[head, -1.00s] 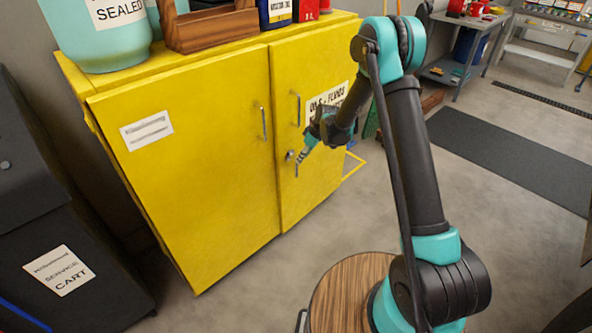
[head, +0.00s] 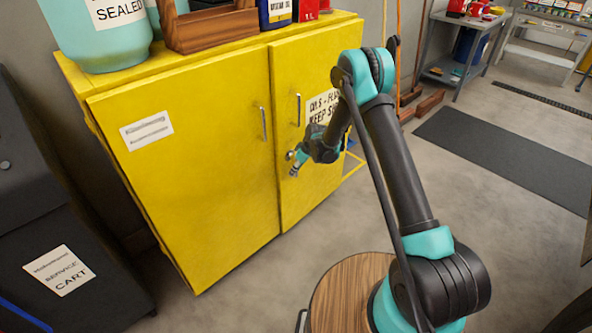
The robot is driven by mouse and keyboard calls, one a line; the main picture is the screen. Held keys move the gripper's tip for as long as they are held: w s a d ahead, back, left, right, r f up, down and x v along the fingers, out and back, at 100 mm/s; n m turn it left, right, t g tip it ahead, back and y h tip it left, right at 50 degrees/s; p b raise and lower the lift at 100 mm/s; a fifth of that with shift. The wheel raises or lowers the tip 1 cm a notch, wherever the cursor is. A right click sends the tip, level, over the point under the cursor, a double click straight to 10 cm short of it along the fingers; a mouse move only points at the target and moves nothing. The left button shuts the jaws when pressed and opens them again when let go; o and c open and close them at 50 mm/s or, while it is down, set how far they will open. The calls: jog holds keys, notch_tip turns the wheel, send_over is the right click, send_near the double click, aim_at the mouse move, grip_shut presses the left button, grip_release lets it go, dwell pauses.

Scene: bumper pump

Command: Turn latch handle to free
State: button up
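The yellow cabinet (head: 190,185) has two doors, and its right door (head: 300,75) carries the latch (head: 289,155), a small grey round part at mid-height. The latch is mostly hidden by my gripper (head: 294,172), so the angle of its handle does not show. My gripper is at the latch, just below and right of its round part, with its fingers pointing down and left. The fingers are too small and overlapped to tell whether they are open, shut or touching the handle. Both doors look closed.
Vertical bar pulls (head: 263,123) sit on both doors. Teal drums (head: 97,35), a wooden tray (head: 212,28) and cans stand on the cabinet top. A dark service cart (head: 50,220) stands at the left. The floor (head: 245,285) before the cabinet is clear.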

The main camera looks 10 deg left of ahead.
grip_shut()
